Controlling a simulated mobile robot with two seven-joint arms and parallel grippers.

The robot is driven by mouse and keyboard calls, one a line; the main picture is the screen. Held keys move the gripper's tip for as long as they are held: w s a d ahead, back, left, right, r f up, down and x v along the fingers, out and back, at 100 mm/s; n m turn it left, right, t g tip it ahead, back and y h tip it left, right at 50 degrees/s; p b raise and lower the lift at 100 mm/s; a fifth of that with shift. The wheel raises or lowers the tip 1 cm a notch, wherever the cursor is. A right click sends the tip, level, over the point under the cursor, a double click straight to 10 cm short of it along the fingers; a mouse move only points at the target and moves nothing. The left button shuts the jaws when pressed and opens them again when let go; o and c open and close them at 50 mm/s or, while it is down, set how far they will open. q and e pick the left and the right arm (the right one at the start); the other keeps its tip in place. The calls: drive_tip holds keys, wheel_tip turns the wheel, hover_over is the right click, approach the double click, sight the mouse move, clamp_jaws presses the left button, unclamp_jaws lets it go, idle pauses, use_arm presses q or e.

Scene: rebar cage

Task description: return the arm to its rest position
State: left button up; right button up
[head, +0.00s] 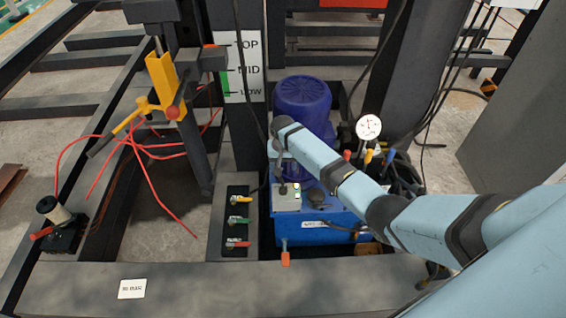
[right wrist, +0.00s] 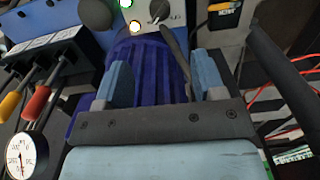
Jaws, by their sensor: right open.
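My right arm comes in from the right in the head view and reaches over the blue power unit (head: 318,228). My right gripper (head: 282,176) is mostly hidden by its own wrist there, above the small grey control box (head: 287,198). In the right wrist view the right gripper (right wrist: 163,80) has its two blue fingers apart, with no object clamped between them. The ribbed dark-blue motor (right wrist: 152,70) shows behind the fingers. The control box with a black knob (right wrist: 160,11) and lit lamps is just beyond. My left gripper is not in view.
The motor (head: 303,98) and a round gauge (head: 368,127) stand close to my right arm. A panel with coloured valve levers (head: 237,222) is left of the unit. A yellow tool (head: 161,85) with red cables hangs further left. Dark steel beams frame the area.

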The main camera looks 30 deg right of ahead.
idle(0.5)
drive_tip(key=s+a+f+n+t+p, duration=0.1)
drive_tip(key=s+a+n+t+p, duration=0.15)
drive_tip(key=s, duration=0.25)
drive_tip(key=s+a+f+n+t+y+p, duration=0.1)
drive_tip(key=s+a, duration=0.2)
drive_tip(key=s, duration=0.3)
drive_tip(key=s+a+f+n+t+p, duration=0.1)
drive_tip(key=s+a+t+p, duration=0.1)
drive_tip(key=s, duration=0.3)
drive_tip(key=s+a+r+n+t+y+p, duration=0.1)
drive_tip(key=s+a+r+n+t+p, duration=0.1)
drive_tip(key=s+r, duration=0.5)
drive_tip(key=s+a+r+n+t+y+p, duration=0.1)
drive_tip(key=s+a+r+n+t+p, duration=0.1)
drive_tip(key=s+r, duration=0.6)
drive_tip(key=s+a+t, duration=0.1)
drive_tip(key=s, duration=0.2)
drive_tip(key=shift+r+p, duration=0.2)
drive_tip(key=shift+p, duration=0.15)
